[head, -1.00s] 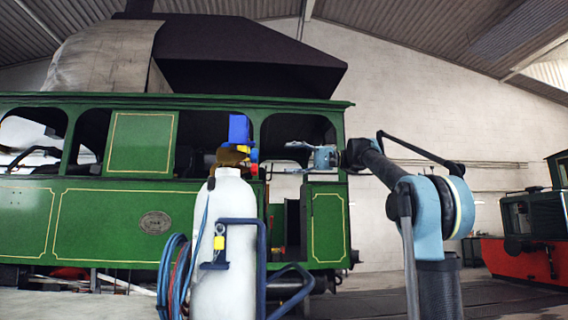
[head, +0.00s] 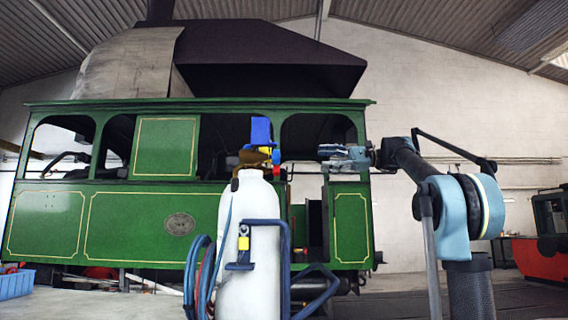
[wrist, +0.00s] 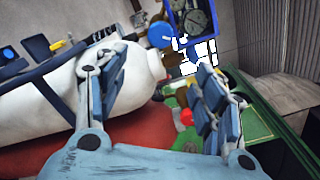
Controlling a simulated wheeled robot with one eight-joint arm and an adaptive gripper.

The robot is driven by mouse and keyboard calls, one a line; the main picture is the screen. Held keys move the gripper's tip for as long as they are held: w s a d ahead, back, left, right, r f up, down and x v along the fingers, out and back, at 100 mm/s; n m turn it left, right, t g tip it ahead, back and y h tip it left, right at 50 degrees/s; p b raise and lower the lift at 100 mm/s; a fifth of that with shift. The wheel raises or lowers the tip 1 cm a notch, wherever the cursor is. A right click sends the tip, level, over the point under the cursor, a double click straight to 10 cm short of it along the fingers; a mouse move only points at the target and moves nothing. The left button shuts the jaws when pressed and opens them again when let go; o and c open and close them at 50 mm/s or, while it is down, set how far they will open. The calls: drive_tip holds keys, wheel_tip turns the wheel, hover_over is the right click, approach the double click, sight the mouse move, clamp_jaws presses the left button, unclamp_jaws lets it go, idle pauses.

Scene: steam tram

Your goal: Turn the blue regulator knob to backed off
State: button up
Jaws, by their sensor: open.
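A round blue knob (wrist: 160,34) shows at the top centre of the wrist view, beside a blue-framed gauge box (wrist: 193,20). In the head view the blue box (head: 261,130) stands above brass fittings on a white gas cylinder (head: 250,240); I cannot clearly tell the knob apart there. My gripper (head: 325,155) is right of the cylinder's top, apart from it, pointing left. In the wrist view my gripper (wrist: 155,75) has its fingers spread wide with nothing held. The knob lies beyond the fingertips, not touched.
A green tram (head: 130,215) stands behind the cylinder. A blue trolley frame (head: 262,222) and coiled hoses (head: 196,265) surround the cylinder. A red part (wrist: 187,117) shows between the fingers in the wrist view. A blue crate (head: 15,284) sits at far left.

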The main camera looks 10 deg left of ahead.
sight(275, 157)
drive_tip(key=s+a+m, duration=0.2)
drive_tip(key=s+a, duration=0.2)
drive_tip(key=a, duration=1.2)
drive_tip(key=shift+c, duration=0.6)
drive_tip(key=shift+d, duration=0.1)
drive_tip(key=c, duration=0.9)
